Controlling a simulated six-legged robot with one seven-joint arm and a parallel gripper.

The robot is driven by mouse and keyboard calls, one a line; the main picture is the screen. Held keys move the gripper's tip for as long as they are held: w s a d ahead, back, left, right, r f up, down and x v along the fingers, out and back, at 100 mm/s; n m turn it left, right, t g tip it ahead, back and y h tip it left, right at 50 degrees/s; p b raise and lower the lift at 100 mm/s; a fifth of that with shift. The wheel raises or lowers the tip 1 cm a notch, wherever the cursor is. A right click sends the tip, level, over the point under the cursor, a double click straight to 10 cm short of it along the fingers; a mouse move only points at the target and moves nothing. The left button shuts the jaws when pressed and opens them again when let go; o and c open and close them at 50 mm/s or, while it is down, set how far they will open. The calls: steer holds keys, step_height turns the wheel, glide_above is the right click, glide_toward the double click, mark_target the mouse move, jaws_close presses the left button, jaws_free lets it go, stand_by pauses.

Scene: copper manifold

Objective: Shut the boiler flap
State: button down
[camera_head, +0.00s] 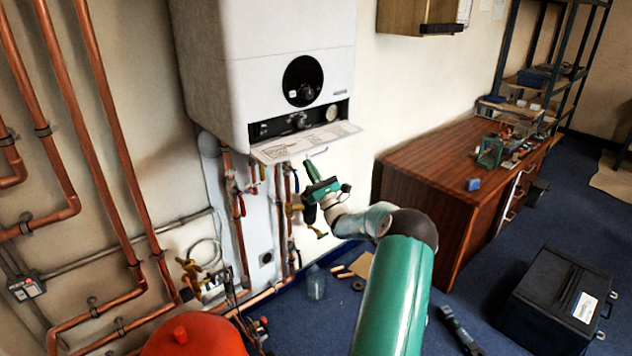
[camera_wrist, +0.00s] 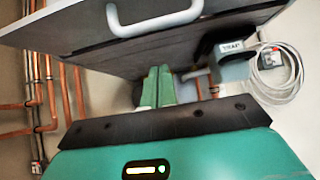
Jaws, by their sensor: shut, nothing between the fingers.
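The white boiler (camera_head: 270,60) hangs on the wall. Its flap (camera_head: 305,143) is folded down open below the control strip, standing out from the front with a printed sheet on its upper face. In the wrist view the flap (camera_wrist: 75,50) is a grey panel across the top with a pale bar handle (camera_wrist: 155,22). My gripper (camera_head: 308,164) is just below the flap, toward its right part, with its fingers pointing up. In the wrist view my green fingers (camera_wrist: 156,75) are together and empty, overlapping the panel's lower edge. I cannot tell whether they touch it.
Copper pipes and valves (camera_head: 287,200) run below the boiler, close to my gripper. A wooden desk (camera_head: 440,160) with small items stands to the right. A black case (camera_head: 555,300) lies on the blue floor. A coiled cable (camera_wrist: 278,75) hangs at right in the wrist view.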

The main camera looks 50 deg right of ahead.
mark_target(312, 146)
steer(key=s+r, duration=0.2)
steer(key=shift+s+a+r, duration=0.1)
steer(key=shift+a+r, duration=0.2)
steer(key=shift+a, duration=0.1)
steer(key=shift+s+r, duration=0.15)
steer(key=shift+s+r+g+y, duration=0.1)
steer(key=shift+g+y, duration=0.2)
steer(key=shift+g, duration=0.1)
